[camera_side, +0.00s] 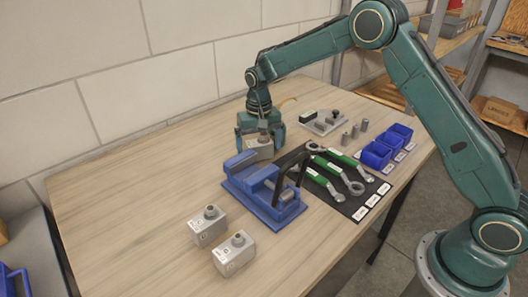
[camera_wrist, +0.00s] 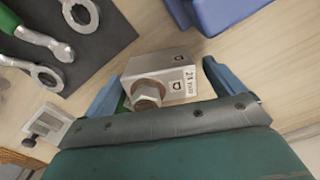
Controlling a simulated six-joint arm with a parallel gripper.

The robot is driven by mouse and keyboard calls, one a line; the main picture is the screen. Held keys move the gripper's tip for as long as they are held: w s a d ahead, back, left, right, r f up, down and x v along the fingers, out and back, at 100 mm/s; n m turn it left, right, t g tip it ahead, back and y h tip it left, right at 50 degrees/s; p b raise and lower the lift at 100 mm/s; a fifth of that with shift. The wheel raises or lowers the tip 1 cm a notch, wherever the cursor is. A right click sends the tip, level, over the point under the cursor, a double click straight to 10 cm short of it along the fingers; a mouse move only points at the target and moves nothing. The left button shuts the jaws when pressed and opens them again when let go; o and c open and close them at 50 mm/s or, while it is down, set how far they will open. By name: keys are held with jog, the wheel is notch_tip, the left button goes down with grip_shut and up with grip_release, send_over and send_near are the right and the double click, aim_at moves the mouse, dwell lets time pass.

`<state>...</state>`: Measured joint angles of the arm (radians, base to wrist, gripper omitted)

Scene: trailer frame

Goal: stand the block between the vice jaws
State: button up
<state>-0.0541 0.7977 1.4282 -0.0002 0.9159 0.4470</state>
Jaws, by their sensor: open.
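The blue vice (camera_side: 258,194) stands on the table; the wrist view shows only a blue edge of it (camera_wrist: 228,12). A grey metal block (camera_side: 260,149) with a knob on top stands behind the vice. In the wrist view this block (camera_wrist: 178,68) has a label on its side and its knob faces the camera. My gripper (camera_side: 260,141) is lowered over it, with open fingers on either side. Gaps show beside the block in the wrist view. Two similar grey blocks, one (camera_side: 203,231) behind the other (camera_side: 231,261), stand at the table's front left.
A black mat (camera_side: 345,207) with green-handled wrenches (camera_side: 328,164) lies right of the vice. Blue bins (camera_side: 376,155), several grey pegs (camera_side: 346,138) and a light plate with small parts (camera_side: 316,127) stand farther back. The table's left side is clear.

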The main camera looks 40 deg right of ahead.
dwell(0.4)
jog(key=c, duration=1.5)
jog(key=shift+r, duration=0.1)
jog(key=shift+r, duration=0.1)
notch_tip(320, 180, up, 20)
